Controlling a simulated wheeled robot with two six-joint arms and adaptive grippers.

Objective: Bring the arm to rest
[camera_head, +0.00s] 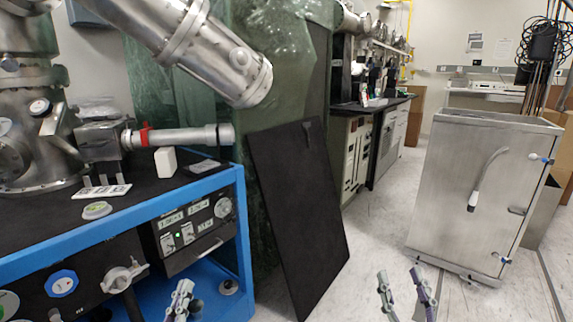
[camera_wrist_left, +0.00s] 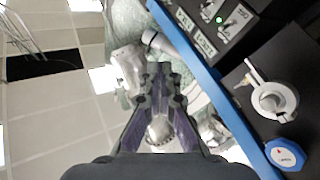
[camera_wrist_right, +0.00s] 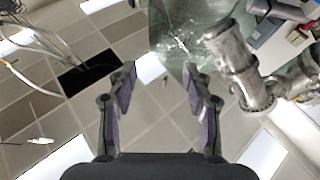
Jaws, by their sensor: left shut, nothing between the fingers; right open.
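My left gripper (camera_head: 181,300) is at the bottom of the head view, in front of the blue-framed bench. Its fingers are shut with nothing between them. In the left wrist view the same gripper (camera_wrist_left: 159,72) has its fingertips together, with the bench's control panel to the right. My right gripper (camera_head: 405,285) is at the bottom right of the head view, over the light floor. Its fingers are apart and empty. In the right wrist view the fingers (camera_wrist_right: 158,75) stand wide apart with nothing between them.
The blue bench frame (camera_head: 120,218) with a valve handle (camera_head: 125,275) and steel vacuum chamber (camera_head: 25,130) stands at left. A black panel (camera_head: 295,215) leans in the middle. A steel cabinet (camera_head: 450,190) stands at right. Floor (camera_head: 375,245) between panel and cabinet is clear.

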